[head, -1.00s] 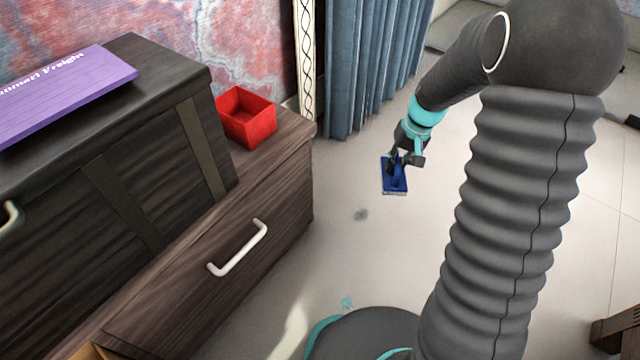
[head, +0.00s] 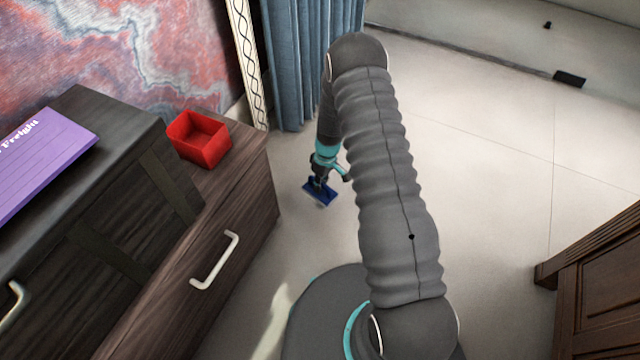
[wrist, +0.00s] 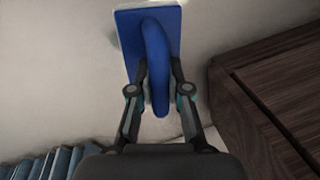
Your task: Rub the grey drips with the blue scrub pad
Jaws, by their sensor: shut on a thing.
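The blue scrub pad (head: 326,198) is a flat blue rectangle with a raised loop handle, low over or on the pale floor beside the brown drawer unit. My gripper (head: 320,181) is above it. In the wrist view, the pad (wrist: 128,32) fills the top middle, and my gripper (wrist: 158,88) is shut on its handle, one finger on each side. The grey drips are not clearly visible now. A faint smudge shows at the pad's edge, but the pad and arm may hide most of them. I cannot tell whether the pad touches the floor.
The brown drawer unit (head: 252,200) with white handles stands left of the pad, close by. An open red box (head: 200,140) and a purple box (head: 42,160) sit on the furniture. A blue curtain (head: 300,60) hangs behind. Brown furniture (head: 600,280) stands at right; floor between is clear.

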